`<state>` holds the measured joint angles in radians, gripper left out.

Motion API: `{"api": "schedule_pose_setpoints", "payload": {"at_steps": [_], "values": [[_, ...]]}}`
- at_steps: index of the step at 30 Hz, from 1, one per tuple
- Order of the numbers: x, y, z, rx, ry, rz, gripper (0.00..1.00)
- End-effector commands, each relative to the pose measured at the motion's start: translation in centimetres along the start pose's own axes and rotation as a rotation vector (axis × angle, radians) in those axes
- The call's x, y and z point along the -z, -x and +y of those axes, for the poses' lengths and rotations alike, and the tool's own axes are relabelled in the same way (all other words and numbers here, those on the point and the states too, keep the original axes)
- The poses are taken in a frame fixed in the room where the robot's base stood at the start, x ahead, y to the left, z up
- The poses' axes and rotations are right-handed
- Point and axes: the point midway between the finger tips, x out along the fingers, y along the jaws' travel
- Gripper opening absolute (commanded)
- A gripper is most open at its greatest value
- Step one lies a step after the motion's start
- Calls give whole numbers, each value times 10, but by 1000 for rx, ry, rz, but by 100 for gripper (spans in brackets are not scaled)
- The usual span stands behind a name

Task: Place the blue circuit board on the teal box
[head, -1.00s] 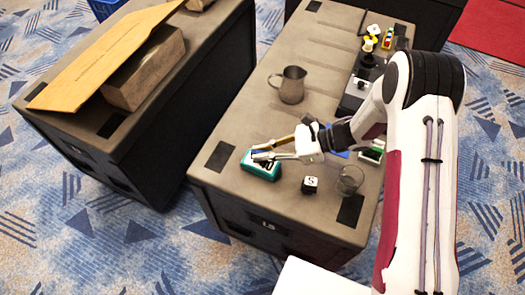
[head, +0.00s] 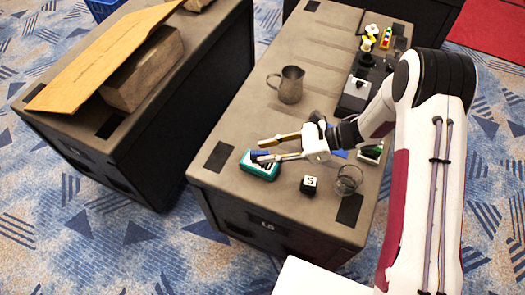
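The teal box (head: 262,171) lies near the front left corner of the middle cabinet top. A small blue piece, which looks like the blue circuit board (head: 259,153), shows at the box's upper side, by my fingertips. Its outline is small and partly covered, so I cannot tell whether it lies flat. My gripper (head: 259,150) reaches in from the right over the box, with its gold and white fingers spread apart. The gap between them looks empty except for the blue piece near the tips.
A dark cube (head: 309,185) and a clear glass (head: 348,180) stand right of the box. Another blue item (head: 340,154) shows partly behind my wrist. A metal pitcher (head: 289,85) stands farther back. The cabinet top (head: 240,110) left of the pitcher is clear.

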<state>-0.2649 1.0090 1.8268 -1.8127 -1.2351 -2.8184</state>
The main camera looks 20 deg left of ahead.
Motion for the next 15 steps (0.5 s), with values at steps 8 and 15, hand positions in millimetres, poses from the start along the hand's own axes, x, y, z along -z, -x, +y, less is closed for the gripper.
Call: {"api": "schedule_pose_setpoints", "payload": {"at_steps": [8,15], "values": [[0,43,0,3,0,1,27],[0,77,-1,3,1,1,27]]}}
